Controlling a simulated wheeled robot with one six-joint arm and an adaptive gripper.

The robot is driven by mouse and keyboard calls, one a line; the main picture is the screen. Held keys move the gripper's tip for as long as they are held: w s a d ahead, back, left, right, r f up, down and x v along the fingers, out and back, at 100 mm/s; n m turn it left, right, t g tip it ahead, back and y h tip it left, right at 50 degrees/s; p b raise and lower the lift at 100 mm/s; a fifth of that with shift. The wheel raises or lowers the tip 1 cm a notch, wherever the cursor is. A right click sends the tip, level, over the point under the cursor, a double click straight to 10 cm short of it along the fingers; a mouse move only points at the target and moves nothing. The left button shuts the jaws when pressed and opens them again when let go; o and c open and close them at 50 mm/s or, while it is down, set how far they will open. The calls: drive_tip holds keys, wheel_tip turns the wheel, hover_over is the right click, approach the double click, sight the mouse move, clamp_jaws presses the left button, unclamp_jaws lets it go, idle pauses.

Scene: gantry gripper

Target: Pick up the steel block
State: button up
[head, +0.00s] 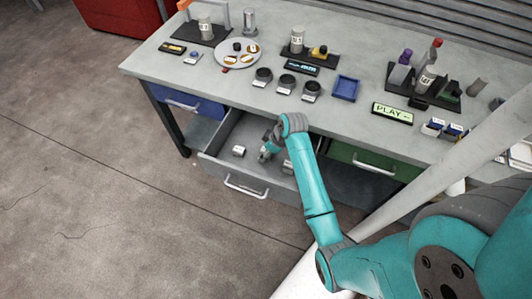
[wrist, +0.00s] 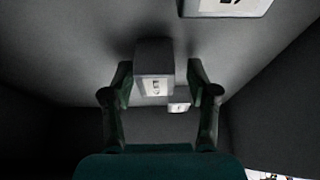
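My gripper (head: 265,153) reaches down into the open grey drawer (head: 222,176) under the bench. In the wrist view its two fingers (wrist: 158,82) are spread, with a gap on each side of a grey labelled block (wrist: 154,57) that appears between them. The label is too small to read surely, so I cannot tell which block is the steel one. A smaller-looking block (wrist: 179,106) shows behind it, near the right finger. Another labelled block (wrist: 229,7) is cut off at the top. In the head view, one block (head: 238,151) lies left of my gripper and another (head: 287,167) right of it.
The drawer walls stand close around my gripper. The bench top (head: 222,88) above holds several dark round containers, a round plate (head: 226,58), a blue tray (head: 346,88) and a PLAY sign (head: 392,113). A green drawer (head: 345,153) is at the right. The floor in front is clear.

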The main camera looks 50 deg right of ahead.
clamp_jaws()
